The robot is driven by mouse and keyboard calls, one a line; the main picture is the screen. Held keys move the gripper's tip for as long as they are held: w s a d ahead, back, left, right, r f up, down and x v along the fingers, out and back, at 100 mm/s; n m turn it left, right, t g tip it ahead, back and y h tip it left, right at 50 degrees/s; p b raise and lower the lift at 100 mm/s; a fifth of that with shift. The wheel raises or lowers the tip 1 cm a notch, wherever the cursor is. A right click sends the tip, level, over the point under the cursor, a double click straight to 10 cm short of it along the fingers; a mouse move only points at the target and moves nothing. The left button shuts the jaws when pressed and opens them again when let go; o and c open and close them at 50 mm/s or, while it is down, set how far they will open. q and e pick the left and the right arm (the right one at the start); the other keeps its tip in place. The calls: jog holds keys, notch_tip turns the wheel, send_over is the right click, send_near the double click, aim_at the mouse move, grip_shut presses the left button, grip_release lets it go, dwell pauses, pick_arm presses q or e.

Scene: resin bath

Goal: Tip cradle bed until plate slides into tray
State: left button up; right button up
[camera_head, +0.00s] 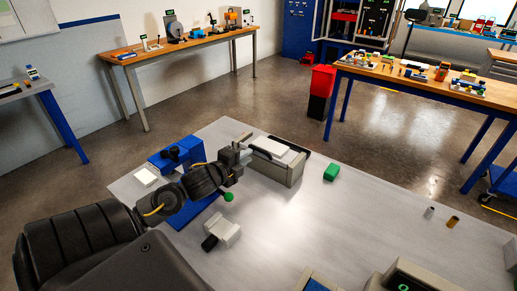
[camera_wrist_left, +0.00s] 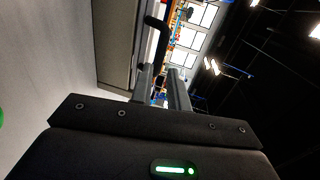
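A long grey box (camera_head: 284,173) stands near the far edge of the grey table, with a white flat piece (camera_head: 270,147) on top and dark bars at its ends. I cannot tell for certain which parts are cradle bed, plate and tray. My left gripper (camera_head: 243,154) is at the box's left end. In the left wrist view the fingers (camera_wrist_left: 161,88) stand apart, with the box wall (camera_wrist_left: 115,45) beside them and a black bar (camera_wrist_left: 157,22) just beyond. A gap shows between the fingers; contact with the bar is unclear. My right gripper is out of view.
A blue fixture (camera_head: 168,160) and small white block (camera_head: 145,177) are left of my arm. A green ball (camera_head: 228,197) and a grey block with a black end (camera_head: 225,232) are nearer. The table's middle right is clear.

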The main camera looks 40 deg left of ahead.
aim_at(258, 150)
pick_arm(q)
jog(key=p+x, duration=0.1)
jog(key=x, duration=0.6)
jog(key=shift+w+f, duration=0.1)
jog(key=shift+w, duration=0.15)
jog(key=shift+c, duration=0.4)
grip_shut()
